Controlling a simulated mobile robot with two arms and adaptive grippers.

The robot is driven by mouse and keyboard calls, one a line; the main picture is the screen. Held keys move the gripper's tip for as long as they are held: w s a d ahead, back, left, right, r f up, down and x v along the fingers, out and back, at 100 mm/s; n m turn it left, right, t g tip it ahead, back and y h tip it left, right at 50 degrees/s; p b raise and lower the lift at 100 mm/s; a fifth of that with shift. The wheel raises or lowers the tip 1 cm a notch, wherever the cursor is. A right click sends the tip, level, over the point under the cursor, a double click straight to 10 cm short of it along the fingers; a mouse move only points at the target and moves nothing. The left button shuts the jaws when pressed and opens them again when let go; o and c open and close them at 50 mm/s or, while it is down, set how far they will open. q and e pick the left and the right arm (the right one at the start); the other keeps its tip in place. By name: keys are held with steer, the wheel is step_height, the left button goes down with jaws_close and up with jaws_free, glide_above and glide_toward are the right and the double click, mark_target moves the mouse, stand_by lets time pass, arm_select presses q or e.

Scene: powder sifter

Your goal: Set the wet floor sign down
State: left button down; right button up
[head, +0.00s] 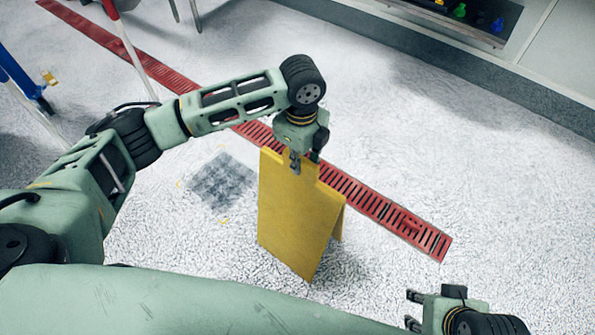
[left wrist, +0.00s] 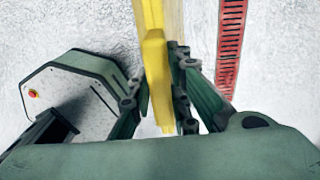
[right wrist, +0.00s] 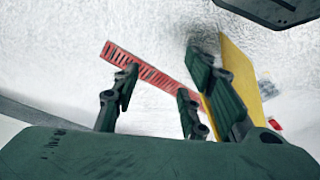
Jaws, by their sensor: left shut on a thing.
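The yellow wet floor sign (head: 298,215) is upright in the middle of the head view, its two panels spread a little at the bottom. My left gripper (head: 297,160) is shut on its top edge. In the left wrist view the sign's top (left wrist: 157,80) lies between the left fingers (left wrist: 158,105). Whether its feet touch the floor is hard to tell. My right gripper (head: 412,309) is at the lower right of the head view, apart from the sign. In the right wrist view its fingers (right wrist: 152,100) are spread and empty, with the sign (right wrist: 245,72) behind the right finger.
A red floor grate (head: 385,212) runs diagonally behind the sign. A dark square patch (head: 221,182) lies on the floor left of it. A blue-legged stand (head: 22,78) is at the far left, and a dark shelf with colored items (head: 470,18) at the upper right. Floor right of the sign is clear.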

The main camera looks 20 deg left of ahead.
arm_select(q)
steer(key=shift+w+a+f, duration=0.4)
steer(key=shift+w+a, duration=0.1)
steer(key=shift+w, duration=0.1)
steer(key=shift+f, duration=0.15)
steer(key=shift+f+b, duration=0.35)
steer(key=shift+f, duration=0.05)
step_height(320, 180, down, 2)
steer(key=shift+f+b, duration=0.25)
steer(key=shift+b, duration=0.2)
steer(key=shift+f, duration=0.25)
arm_select(e)
steer(key=shift+w+a+f+t, duration=0.2)
steer(key=shift+w+f+t, duration=0.1)
steer(key=shift+w+f, duration=0.5)
steer(key=shift+s+f, duration=0.1)
steer(key=shift+s, duration=0.1)
arm_select(q)
steer(key=c, duration=1.6)
jaws_free()
steer(key=shift+f, duration=0.15)
steer(key=shift+c, duration=0.2)
arm_select(e)
steer(key=shift+s, duration=0.1)
steer(key=shift+f, duration=0.1)
